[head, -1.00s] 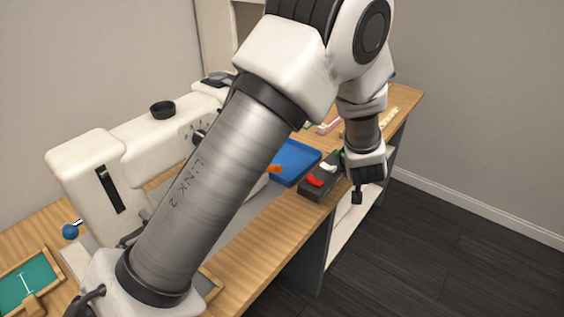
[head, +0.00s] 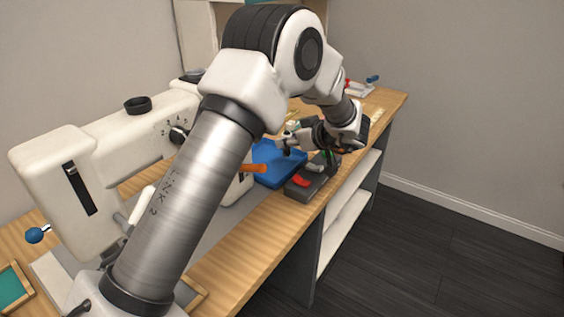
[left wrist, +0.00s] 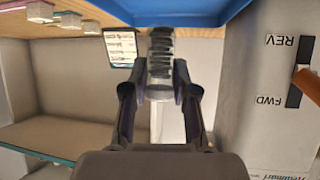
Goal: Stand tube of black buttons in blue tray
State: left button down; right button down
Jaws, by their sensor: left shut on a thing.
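The blue tray (head: 268,178) lies on the table beside the sewing machine, partly hidden by my arm. Its blue underside or edge also fills the top of the left wrist view (left wrist: 185,10). My left gripper (head: 287,145) reaches in from the right and is above the tray. In the left wrist view, my left gripper (left wrist: 160,92) is shut on the tube of black buttons (left wrist: 160,50), a clear tube with a stack of dark ridged discs. The tube is close to the tray in that picture; I cannot tell whether they touch. My right gripper is not in view.
A dark box (head: 298,190) with red pieces stands right of the tray, near the table's front edge. The white sewing machine (head: 90,150) is at the left, with an orange lever (head: 253,168) pointing toward the tray. Open shelves are under the table's right end.

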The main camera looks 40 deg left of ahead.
aim_at(290, 156)
pick_arm(q)
notch_tip(290, 156, down, 5)
jog(key=shift+f+b, duration=0.1)
jog(key=shift+b, duration=0.3)
jog(key=shift+w, duration=0.1)
jog(key=c, duration=0.9)
grip_release()
jog(key=shift+f, duration=0.1)
jog(key=shift+d+r, duration=0.25)
jog(key=shift+r, duration=0.1)
jog(key=p+v, duration=0.2)
jog(key=v, duration=0.9)
jog(key=shift+d, duration=0.25)
